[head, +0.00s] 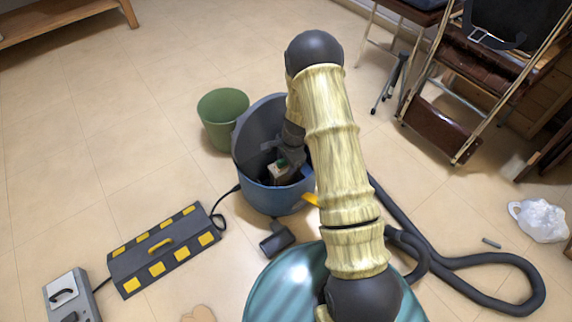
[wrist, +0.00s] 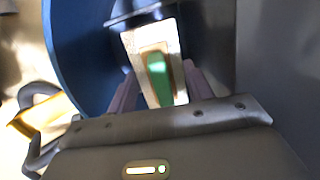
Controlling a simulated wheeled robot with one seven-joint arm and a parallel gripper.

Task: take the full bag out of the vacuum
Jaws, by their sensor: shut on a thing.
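The vacuum is a blue round canister (head: 270,200) on the floor in the middle of the head view, with its grey lid (head: 254,125) raised. Its blue wall also shows in the wrist view (wrist: 72,60). The bag's cream collar with a green tab (head: 275,171) shows inside the canister. In the wrist view the collar (wrist: 134,43) sits between the two fingers. My gripper (wrist: 160,88) reaches down into the canister and is shut on the bag's collar. The rest of the bag is hidden in the dark canister and behind my gripper.
A green bin (head: 222,116) stands just behind the vacuum. A dark hose (head: 475,262) curls at the right near a white plastic bag (head: 542,220). A dark case with yellow patches (head: 140,265) lies at the left. A folding chair (head: 440,118) stands at the right.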

